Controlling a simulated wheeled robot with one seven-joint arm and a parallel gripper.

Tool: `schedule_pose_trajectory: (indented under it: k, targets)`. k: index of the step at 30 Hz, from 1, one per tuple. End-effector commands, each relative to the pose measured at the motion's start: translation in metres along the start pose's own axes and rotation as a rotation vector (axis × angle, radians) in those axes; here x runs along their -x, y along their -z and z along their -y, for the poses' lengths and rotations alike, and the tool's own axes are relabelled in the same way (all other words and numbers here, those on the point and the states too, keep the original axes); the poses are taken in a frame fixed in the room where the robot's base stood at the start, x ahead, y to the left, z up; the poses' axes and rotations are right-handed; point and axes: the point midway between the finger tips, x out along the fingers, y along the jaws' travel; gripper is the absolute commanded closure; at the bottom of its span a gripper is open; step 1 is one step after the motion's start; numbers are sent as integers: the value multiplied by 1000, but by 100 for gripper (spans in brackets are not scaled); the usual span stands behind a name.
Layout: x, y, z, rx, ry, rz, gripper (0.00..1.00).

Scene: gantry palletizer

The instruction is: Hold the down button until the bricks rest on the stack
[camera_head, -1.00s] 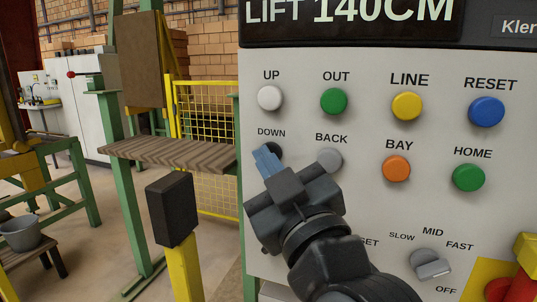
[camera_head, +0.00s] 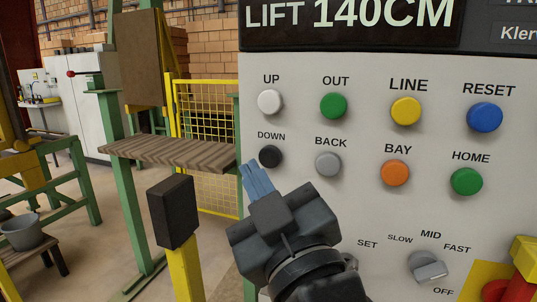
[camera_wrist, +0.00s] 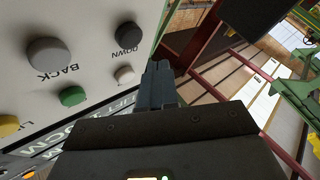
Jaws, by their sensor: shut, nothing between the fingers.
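The black DOWN button (camera_head: 270,157) is on the left of the grey control panel (camera_head: 330,235), below the white UP button (camera_head: 269,102). The DOWN button also shows in the wrist view (camera_wrist: 128,35). My gripper (camera_head: 255,176) is shut with nothing between its blue fingers. In the head view its tips appear just below and left of the DOWN button. In the wrist view a gap shows between the fingertips and the button, so they look apart. The panel display reads LIFT 140CM (camera_head: 350,15). I cannot make out the bricks being lowered or their stack.
Green OUT (camera_head: 334,106), grey BACK (camera_head: 328,164), yellow LINE (camera_head: 406,111) and orange BAY (camera_head: 395,173) buttons are close by. A speed knob (camera_head: 428,266) and a red part (camera_head: 497,291) are lower right. A dark box on a yellow post (camera_head: 172,212) stands left. Brick piles (camera_head: 205,50) are behind.

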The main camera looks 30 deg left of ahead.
Motion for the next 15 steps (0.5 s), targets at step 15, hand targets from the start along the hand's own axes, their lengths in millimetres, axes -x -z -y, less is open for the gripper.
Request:
schedule_pose_trajectory:
  k: [15]
  targets:
    - [18, 14, 13, 1, 0, 0, 100]
